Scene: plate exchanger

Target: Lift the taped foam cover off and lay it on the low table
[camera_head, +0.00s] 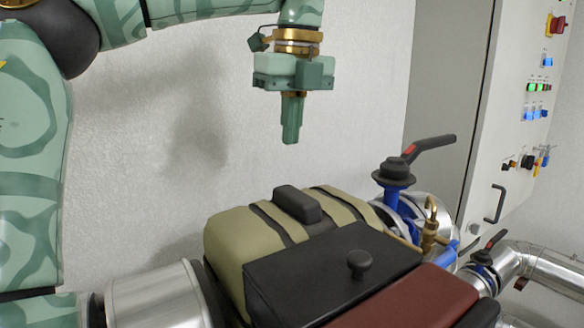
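The foam cover (234,240) is an olive-khaki padded block with dark tape bands across it and a raised black block on top. It sits on the equipment at the lower middle, its near side partly hidden by a black box. My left gripper (291,138) hangs pointing down in front of the wall, above the cover and clear of it. Its fingers appear together, with nothing between them. My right gripper is not in view. I cannot see the low table.
A black box (320,275) with a round knob and a dark red panel (415,302) stand in front of the cover. A valve with a black lever (430,146), a brass fitting (431,225) and steel pipes crowd its right. A control cabinet (520,120) stands behind them.

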